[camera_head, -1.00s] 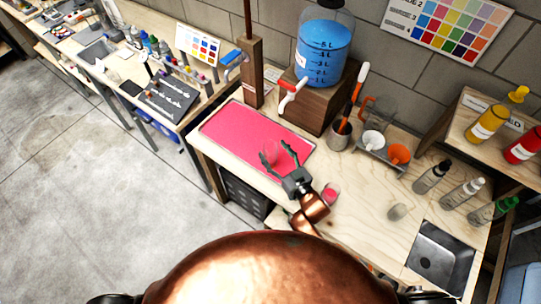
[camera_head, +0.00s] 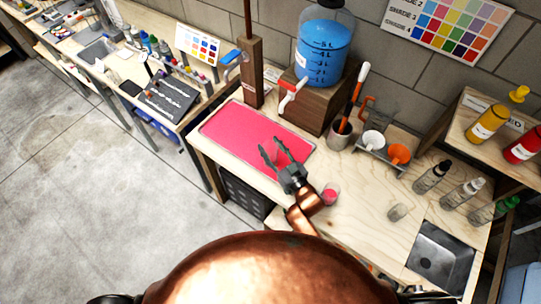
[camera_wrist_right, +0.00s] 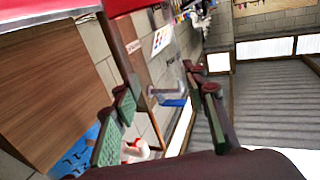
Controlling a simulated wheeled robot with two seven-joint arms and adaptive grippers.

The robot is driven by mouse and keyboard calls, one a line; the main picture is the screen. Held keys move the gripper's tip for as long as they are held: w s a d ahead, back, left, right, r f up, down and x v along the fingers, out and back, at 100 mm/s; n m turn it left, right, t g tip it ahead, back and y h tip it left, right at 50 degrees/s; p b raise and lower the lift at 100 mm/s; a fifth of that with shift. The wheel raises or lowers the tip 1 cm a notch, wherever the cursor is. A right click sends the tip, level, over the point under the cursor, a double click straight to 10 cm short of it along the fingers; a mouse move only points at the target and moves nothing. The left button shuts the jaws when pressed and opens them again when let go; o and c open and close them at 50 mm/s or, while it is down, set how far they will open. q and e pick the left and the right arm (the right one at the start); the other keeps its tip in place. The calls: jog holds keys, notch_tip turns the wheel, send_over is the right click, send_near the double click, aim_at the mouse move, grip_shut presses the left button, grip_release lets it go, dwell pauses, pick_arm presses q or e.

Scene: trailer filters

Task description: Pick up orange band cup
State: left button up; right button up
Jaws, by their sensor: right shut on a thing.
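My right gripper (camera_head: 272,149) is over the pink mat in the head view, its fingers spread around a faint see-through cup (camera_head: 281,158). I cannot make out a band colour on it. In the right wrist view the fingers (camera_wrist_right: 165,95) stand apart and the cup between them is hard to see. A clear cup with pink contents (camera_head: 330,194) stands on the bench just right of my right wrist. Another small clear cup (camera_head: 398,211) stands farther right. My left gripper is not in view.
The pink mat (camera_head: 225,127) covers the bench's left part. Behind it are a wooden post (camera_head: 251,75) and a blue water jug (camera_head: 323,55) with a tap.

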jog(key=c, duration=0.6)
grip_shut()
jog(key=shift+r, duration=0.2)
